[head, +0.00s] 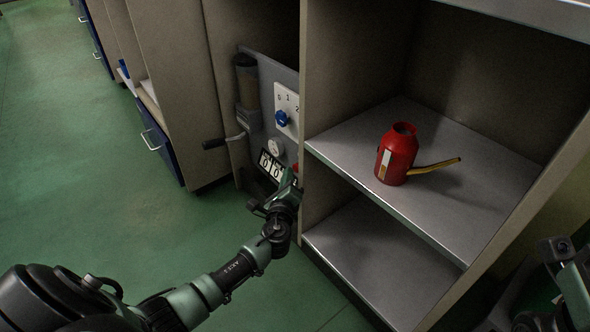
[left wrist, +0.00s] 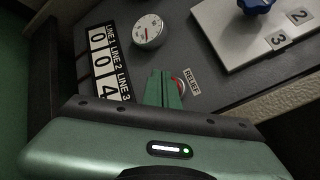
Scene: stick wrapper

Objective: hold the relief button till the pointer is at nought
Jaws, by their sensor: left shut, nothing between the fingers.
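The red relief button (left wrist: 180,86) sits on a grey panel beside a "RELIEF" label (left wrist: 192,81); in the head view it is a small red spot (head: 296,167). The round white gauge (left wrist: 149,31) with a pointer is above it, also in the head view (head: 276,147); the pointer's exact reading is too small to tell. My left gripper (head: 289,181) is shut and empty, its green fingers (left wrist: 162,88) right at the button and covering part of it. I cannot tell whether they press it. My right gripper (head: 562,275) shows partly at the lower right, its jaws unclear.
A counter plate (left wrist: 104,62) with line labels reads 0, 0, 4. A blue knob (head: 282,118) sits on a numbered white plate (head: 293,100). A crank handle (head: 217,143) sticks out left. A cabinet wall stands close right of the panel; a red can (head: 397,155) is on its shelf (head: 345,140).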

